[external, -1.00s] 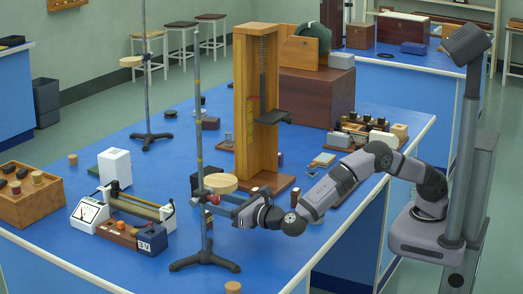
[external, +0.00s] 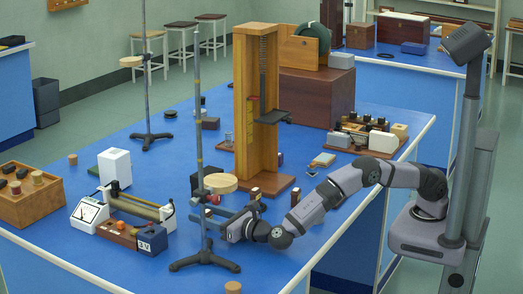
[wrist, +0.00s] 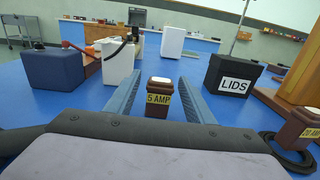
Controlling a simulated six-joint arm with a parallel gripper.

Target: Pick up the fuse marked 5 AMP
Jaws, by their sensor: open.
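The fuse marked 5 AMP (wrist: 158,97) is a small upright brown block with a pale top and a yellow label, standing on the blue bench in the wrist view. My gripper (wrist: 157,88) is open and low over the bench, with one blue-grey finger on each side of the fuse. Gaps show between the fuse and both fingers. In the external view my gripper (external: 224,217) is beside the thin stand, and I cannot make out this fuse there.
A black box marked LIDS (wrist: 232,75) stands right of the fingers. Another brown block with a yellow label (wrist: 298,125) and a black cable loop (wrist: 288,156) are at right. A blue box (wrist: 62,69) is at left. The tripod stand (external: 205,255) is close to my gripper.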

